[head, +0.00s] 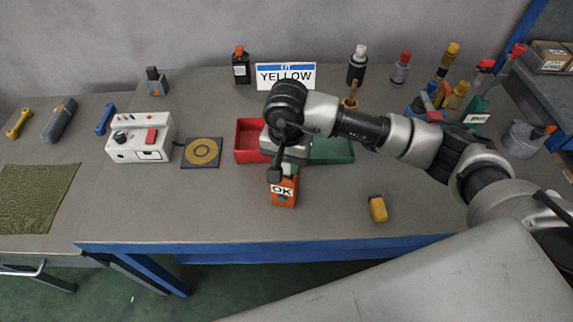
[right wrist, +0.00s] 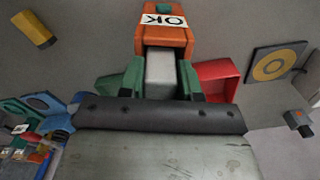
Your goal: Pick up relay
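No thing in view is marked as a relay. An orange block with a white "OK" label (head: 283,193) stands on the bench in front of the trays. It also shows at the top of the right wrist view (right wrist: 163,37), with a pale grey part (right wrist: 161,72) below it. My right gripper (head: 280,172) is just above and behind this block. Contact cannot be told. A small yellow block (head: 377,208) lies to the right. My left gripper is out of view.
A red tray (head: 248,144) and a green tray (head: 335,152) sit behind the orange block, partly hidden by my arm. A "YELLOW" sign (head: 286,77) stands behind. A control box (head: 140,138) and a ringed pad (head: 201,153) are left. Bottles and tools crowd the right. The front bench is mostly clear.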

